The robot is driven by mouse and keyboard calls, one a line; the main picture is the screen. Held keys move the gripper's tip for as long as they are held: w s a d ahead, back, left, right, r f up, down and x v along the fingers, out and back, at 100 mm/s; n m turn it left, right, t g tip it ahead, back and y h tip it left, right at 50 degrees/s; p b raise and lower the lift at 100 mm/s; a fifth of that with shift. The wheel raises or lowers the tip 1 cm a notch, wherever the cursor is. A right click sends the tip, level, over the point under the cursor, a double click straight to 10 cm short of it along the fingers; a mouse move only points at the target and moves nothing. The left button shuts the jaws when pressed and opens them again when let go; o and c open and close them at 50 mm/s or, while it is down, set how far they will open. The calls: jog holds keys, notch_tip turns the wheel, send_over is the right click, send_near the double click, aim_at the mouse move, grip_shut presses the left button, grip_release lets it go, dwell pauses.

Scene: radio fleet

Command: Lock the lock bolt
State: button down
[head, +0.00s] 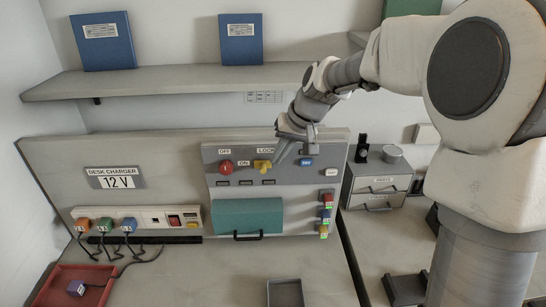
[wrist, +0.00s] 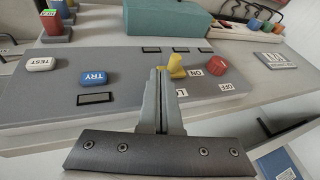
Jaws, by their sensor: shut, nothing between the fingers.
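The lock bolt, a yellow piece (head: 262,165), sits on the grey panel (head: 225,180) below a partly hidden LOCK label (head: 263,150). My gripper (head: 277,163) is shut and empty, with its fingertips pointing down just right of the yellow piece. In the wrist view, the closed fingertips (wrist: 161,70) are right beside the yellow piece (wrist: 177,66); I cannot tell whether they touch. The fingers hide part of the panel and the lettering. A red knob (head: 225,166) sits left of the yellow piece, with OFF above and ON to its right.
A blue TRY button (head: 306,161) and a white TEST button (head: 331,172) lie right of the gripper. A teal box (head: 247,215) is below the panel. Colored plugs (head: 104,225) stand at left, and a shelf (head: 180,82) runs above. The desk in front is mostly clear.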

aim_at(265, 169)
jog(key=shift+a+f, duration=0.45)
jog(key=shift+a, duration=0.25)
jog(key=shift+s+a+f, duration=0.1)
jog(key=shift+a+f, duration=0.15)
jog(key=shift+a, duration=0.75)
